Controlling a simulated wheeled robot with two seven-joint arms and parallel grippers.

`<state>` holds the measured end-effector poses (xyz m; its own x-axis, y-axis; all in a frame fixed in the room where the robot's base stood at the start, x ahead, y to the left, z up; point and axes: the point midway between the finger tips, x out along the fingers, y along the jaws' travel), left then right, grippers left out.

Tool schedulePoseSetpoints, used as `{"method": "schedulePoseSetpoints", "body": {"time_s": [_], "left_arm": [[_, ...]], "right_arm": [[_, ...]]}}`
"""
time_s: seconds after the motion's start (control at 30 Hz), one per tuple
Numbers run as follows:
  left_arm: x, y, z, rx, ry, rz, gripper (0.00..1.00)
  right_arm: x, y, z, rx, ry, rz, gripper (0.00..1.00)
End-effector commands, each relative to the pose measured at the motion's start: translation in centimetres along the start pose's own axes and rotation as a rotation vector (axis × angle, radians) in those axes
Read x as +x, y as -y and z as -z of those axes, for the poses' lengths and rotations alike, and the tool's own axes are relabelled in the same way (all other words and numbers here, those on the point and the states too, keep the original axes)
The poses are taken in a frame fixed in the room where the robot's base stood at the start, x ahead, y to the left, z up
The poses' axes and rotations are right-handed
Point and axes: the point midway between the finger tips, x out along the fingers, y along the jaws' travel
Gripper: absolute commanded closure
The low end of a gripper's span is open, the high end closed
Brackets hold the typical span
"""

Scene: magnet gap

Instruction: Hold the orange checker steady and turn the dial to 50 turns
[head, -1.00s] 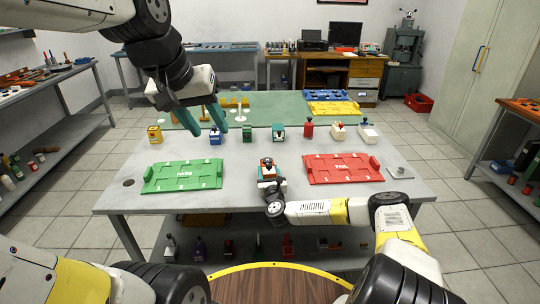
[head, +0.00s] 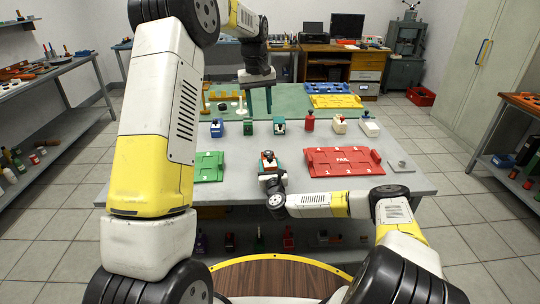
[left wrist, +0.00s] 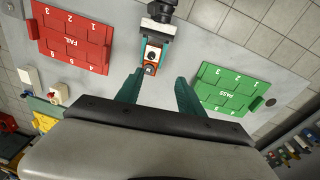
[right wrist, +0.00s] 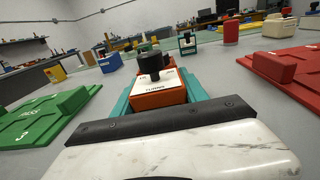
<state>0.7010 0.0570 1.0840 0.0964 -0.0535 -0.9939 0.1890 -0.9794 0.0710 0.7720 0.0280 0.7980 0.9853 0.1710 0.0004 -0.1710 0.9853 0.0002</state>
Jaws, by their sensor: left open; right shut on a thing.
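The orange checker (head: 267,162) is near the middle of the table, between the green and red trays. It is a small orange box with a pale top face and a black dial (right wrist: 150,62). My right gripper (head: 271,175) is shut on the checker from the near side, with a teal finger on each side of it. My left gripper (head: 256,100) is open and empty, raised above the table with its fingers pointing down. In the left wrist view, the checker (left wrist: 150,69) shows between and just beyond the open fingertips. The dial's reading is too small to tell.
The red FAIL tray (head: 342,162) is to the right and the green PASS tray (head: 208,167) to the left, partly hidden by my left arm. Several small devices, including a blue one (head: 217,128) and a red one (head: 310,122), stand in a row behind.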

Motion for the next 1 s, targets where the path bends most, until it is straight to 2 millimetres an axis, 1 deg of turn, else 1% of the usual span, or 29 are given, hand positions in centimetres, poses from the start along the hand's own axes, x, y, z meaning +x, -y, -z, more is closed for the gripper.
{"method": "schedulePoseSetpoints", "body": {"time_s": [0.03, 0.1, 0.23, 0.33, 0.57, 0.67, 1.0], "left_arm": [[2.0, -0.7, 0.7, -0.008, 0.018, 0.013, 0.55], [4.2, -1.5, 1.6, -0.022, 0.036, 0.029, 0.55], [7.6, -2.5, 2.5, -0.044, 0.061, 0.052, 0.55], [9.4, -3.1, 2.8, -0.056, 0.074, 0.065, 0.55], [11.5, -3.4, 3.0, -0.066, 0.084, 0.075, 0.55], [12.9, -3.2, 2.9, -0.067, 0.085, 0.076, 0.55], [19.5, -2.8, 2.2, -0.065, 0.085, 0.075, 0.55]], "right_arm": [[0.0, 0.0, 0.2, 0.000, -0.003, 0.000, 0.98], [0.0, 0.0, 0.2, 0.000, -0.003, 0.000, 0.98], [0.0, 0.0, 0.2, 0.000, -0.004, 0.000, 0.98], [0.0, 0.0, 0.2, 0.000, -0.004, 0.000, 0.98], [-0.1, 0.0, 0.2, 0.000, -0.004, 0.000, 0.98], [-0.1, 0.0, 0.2, 0.000, -0.004, 0.000, 0.98], [-0.1, 0.0, 0.2, 0.000, -0.004, 0.000, 0.98]]}}
